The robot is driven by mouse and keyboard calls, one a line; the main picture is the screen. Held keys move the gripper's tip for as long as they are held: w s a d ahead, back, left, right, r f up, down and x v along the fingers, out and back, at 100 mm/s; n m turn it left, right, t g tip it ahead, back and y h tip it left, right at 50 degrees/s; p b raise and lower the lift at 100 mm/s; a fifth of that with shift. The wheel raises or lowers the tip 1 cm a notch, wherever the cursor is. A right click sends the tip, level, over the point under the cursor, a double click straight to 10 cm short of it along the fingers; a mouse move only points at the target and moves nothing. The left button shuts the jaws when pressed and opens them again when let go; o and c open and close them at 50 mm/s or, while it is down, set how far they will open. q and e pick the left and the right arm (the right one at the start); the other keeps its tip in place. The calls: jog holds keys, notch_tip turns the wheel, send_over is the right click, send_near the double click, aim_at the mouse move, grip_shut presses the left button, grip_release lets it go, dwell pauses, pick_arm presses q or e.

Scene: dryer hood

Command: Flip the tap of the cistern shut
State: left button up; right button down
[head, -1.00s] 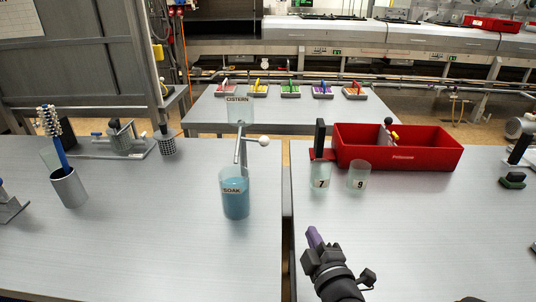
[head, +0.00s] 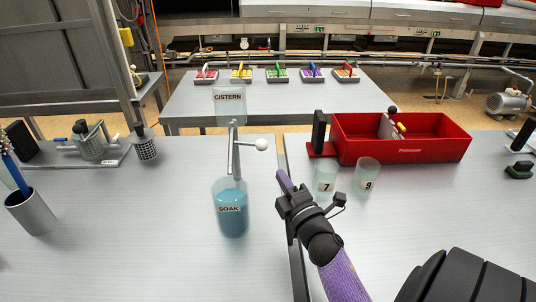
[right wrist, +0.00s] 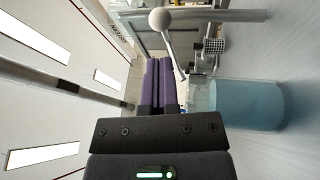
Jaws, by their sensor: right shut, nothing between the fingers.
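The cistern (head: 229,106) is a clear box labelled CISTERN on a grey upright above the soak beaker. Its tap (head: 248,144) is a lever with a white ball end that points right, roughly level. The soak beaker (head: 232,212) below holds blue liquid. My right gripper (head: 281,179) is shut and empty, its purple fingers below and to the right of the ball, apart from it. In the right wrist view the purple fingers (right wrist: 159,80) lie close to the tap's ball (right wrist: 159,19) and the soak beaker (right wrist: 240,104). My left gripper is not in view.
Clear beakers 7 (head: 325,178) and 9 (head: 367,174) stand to the right of my gripper. A red crate (head: 405,149) is behind them. A grey cup with brushes (head: 31,212) stands at left. A gap splits the two tables.

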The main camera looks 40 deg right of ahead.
aim_at(265, 149)
jog(key=x, duration=0.6)
jog(key=shift+w, duration=0.1)
jog(key=shift+w+d+r, duration=0.1)
jog(key=shift+w+d, duration=0.05)
jog(key=shift+w, duration=0.3)
jog(key=shift+w+d+n+y+b, duration=0.2)
jog(key=shift+d+n+y+b, duration=0.15)
jog(key=shift+d+y, duration=0.2)
jog(key=shift+w+d+n+y+b, duration=0.3)
jog(key=shift+d+y, duration=0.15)
jog(key=shift+y, duration=0.1)
